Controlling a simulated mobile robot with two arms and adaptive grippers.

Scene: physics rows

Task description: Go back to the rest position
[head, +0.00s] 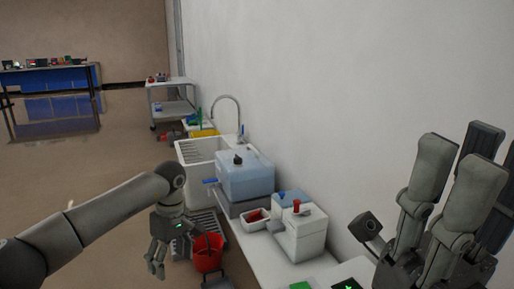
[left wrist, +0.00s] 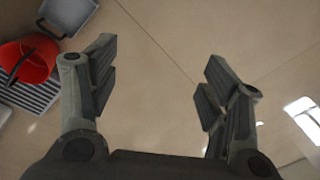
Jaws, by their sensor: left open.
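My left gripper (head: 155,263) hangs fingers down at the end of the left arm, left of the red bucket (head: 208,254). In the left wrist view the left gripper (left wrist: 160,68) has its fingers wide apart. Only bare floor shows between them, and nothing is held. The red bucket (left wrist: 28,62) also shows there, at the upper left, apart from the fingers. My right gripper (head: 455,190) stands close to the camera at the right edge, with its fingers pointing up. I cannot tell how far apart its jaws are.
A counter (head: 258,262) runs along the wall with a white sink (head: 202,150), a blue-grey container (head: 245,178) and a white box (head: 299,236) with a red knob. A cart (head: 173,104) and a dark table (head: 50,70) stand farther back. The floor at left is clear.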

